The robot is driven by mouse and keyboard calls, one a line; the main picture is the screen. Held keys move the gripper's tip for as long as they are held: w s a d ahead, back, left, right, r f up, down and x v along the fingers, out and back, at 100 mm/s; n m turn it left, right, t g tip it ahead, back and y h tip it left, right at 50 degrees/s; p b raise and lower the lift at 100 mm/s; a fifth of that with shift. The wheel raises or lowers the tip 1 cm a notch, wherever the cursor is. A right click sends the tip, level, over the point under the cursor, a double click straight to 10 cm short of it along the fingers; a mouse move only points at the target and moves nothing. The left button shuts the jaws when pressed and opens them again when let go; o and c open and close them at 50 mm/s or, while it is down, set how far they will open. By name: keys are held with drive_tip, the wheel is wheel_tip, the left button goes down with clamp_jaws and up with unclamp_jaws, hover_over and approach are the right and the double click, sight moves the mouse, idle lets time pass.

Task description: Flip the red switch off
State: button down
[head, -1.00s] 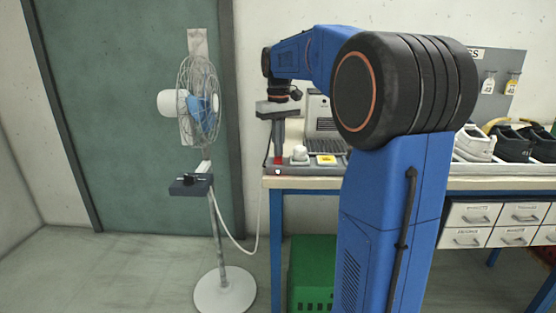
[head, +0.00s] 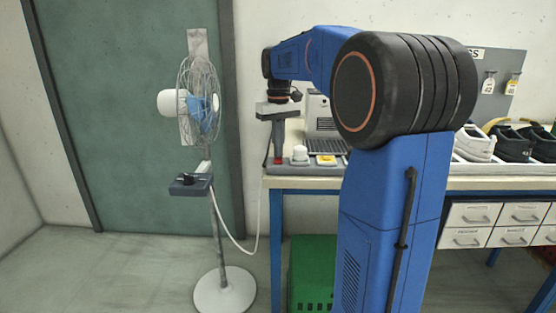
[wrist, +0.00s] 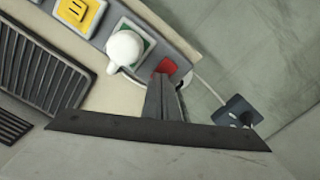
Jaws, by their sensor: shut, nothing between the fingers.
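The red switch (wrist: 167,67) sits at the end of a grey strip (wrist: 186,48), by the bench's left corner. In the head view the red switch (head: 278,161) shows at the lower end of my fingers. My gripper (head: 278,154) points down with its fingers together and empty. In the wrist view my gripper (wrist: 161,80) has its tips at the switch's near edge, partly covering it. I cannot tell whether they touch, or which way the switch is tilted.
A white knob (wrist: 124,48) on a green plate and a yellow socket plate (wrist: 76,10) sit beside the switch. A standing fan (head: 200,103) with a control box (head: 190,184) is left of the bench. Shoes (head: 475,143) lie at right.

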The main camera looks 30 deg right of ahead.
wheel_tip(320, 180, up, 6)
drive_tip(key=shift+r, duration=0.25)
idle(0.6)
idle(0.4)
drive_tip(key=s+a+f+t, duration=0.1)
drive_tip(key=s+a+f, duration=0.35)
drive_tip(key=s, duration=0.35)
drive_tip(key=s+a+f+t, duration=0.1)
drive_tip(key=s+a+f, duration=0.2)
drive_tip(key=s+a, duration=0.4)
drive_tip(key=s+a+f+t, duration=0.2)
drive_tip(key=s+a+f, duration=0.2)
drive_tip(key=s+f, duration=1)
drive_tip(key=shift+s+a+f+n+t, duration=0.15)
drive_tip(key=shift+s+f+n+t, duration=0.2)
drive_tip(key=shift+s, duration=0.3)
drive_tip(key=shift+r, duration=0.15)
